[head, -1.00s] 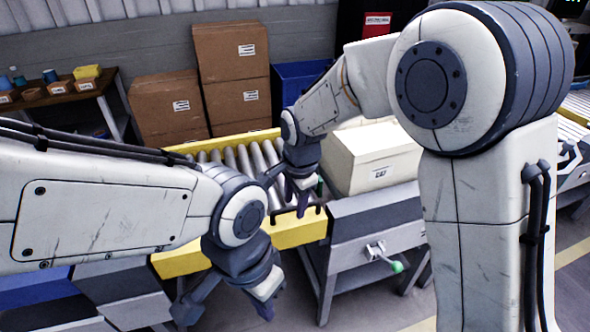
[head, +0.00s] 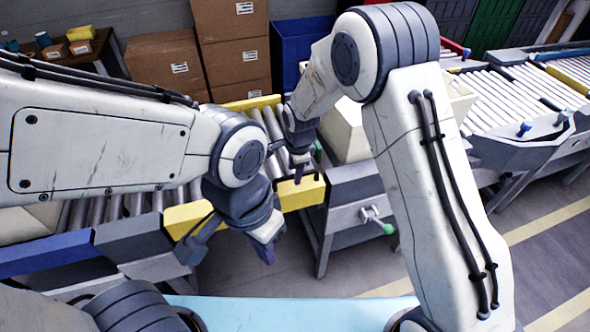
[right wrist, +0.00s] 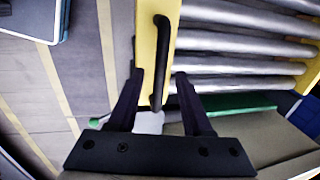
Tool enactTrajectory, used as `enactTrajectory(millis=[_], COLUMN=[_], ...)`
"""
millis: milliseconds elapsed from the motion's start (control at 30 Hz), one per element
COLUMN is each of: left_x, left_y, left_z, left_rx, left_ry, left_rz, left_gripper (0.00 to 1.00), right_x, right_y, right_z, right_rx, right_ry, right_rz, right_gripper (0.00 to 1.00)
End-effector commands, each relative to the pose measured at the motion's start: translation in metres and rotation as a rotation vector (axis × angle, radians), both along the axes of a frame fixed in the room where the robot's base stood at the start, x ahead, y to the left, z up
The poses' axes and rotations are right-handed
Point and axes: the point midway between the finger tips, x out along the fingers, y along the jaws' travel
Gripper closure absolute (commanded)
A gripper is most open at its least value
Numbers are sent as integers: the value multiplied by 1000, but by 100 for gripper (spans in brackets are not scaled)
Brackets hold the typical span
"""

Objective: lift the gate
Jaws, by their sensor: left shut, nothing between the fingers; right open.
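The gate is the yellow-fronted roller section (head: 306,195) near the centre of the head view. Its yellow edge also runs up the right wrist view (right wrist: 146,30). A black handle (right wrist: 161,30) is fixed along this edge. My right gripper (right wrist: 159,82) is open, with one finger on each side of the lower part of the handle. In the head view my right gripper (head: 299,170) is right above the handle, largely hiding it. My left gripper (head: 268,252) is shut and empty, in front of the yellow edge at lower left of the gate.
A pale box (head: 345,130) stands on the conveyor right of the gate. A grey stand with a green-knobbed lever (head: 388,229) is below it. Cardboard boxes (head: 240,70) and a blue bin (head: 297,45) are behind. Open floor (head: 450,270) lies at right.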

Motion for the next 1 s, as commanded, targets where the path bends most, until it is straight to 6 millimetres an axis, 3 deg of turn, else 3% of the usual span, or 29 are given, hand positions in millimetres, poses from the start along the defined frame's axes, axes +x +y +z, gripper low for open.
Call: enactTrajectory(millis=[367, 500, 1000], left_x=[0, 0, 0], left_y=[0, 0, 0], left_z=[1, 1, 1], left_rx=[0, 0, 0], left_ry=[0, 0, 0], left_rz=[0, 0, 0], left_gripper=[100, 100, 100], right_x=[2, 2, 2], right_y=[1, 1, 1], right_z=[-7, -7, -7], right_rx=[0, 0, 0], right_ry=[-2, -1, -1], right_rz=[1, 1, 1], right_gripper=[50, 100, 100])
